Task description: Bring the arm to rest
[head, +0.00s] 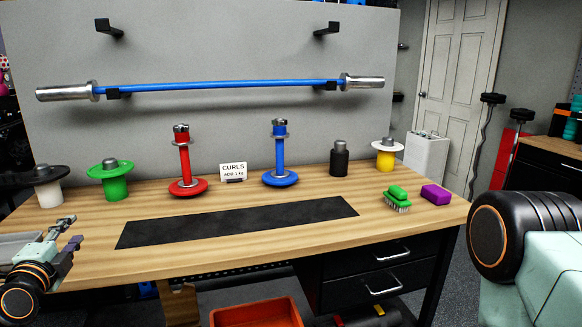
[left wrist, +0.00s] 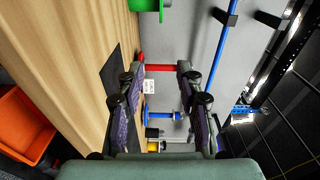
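My left gripper (head: 72,232) is at the left front of the wooden table (head: 285,240) in the head view, over or beside its edge. In the left wrist view its two fingers (left wrist: 158,72) stand apart with nothing between them. My right arm (head: 530,260) shows at the right edge of the head view; its gripper is out of the picture.
A red stand (head: 186,165), a blue stand (head: 279,160) and a CURLS sign (head: 233,171) line the table's back. A green weight (head: 112,184) is near my left gripper. A brush (head: 397,199) and purple block (head: 436,194) sit right. The black mat (head: 240,221) is bare.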

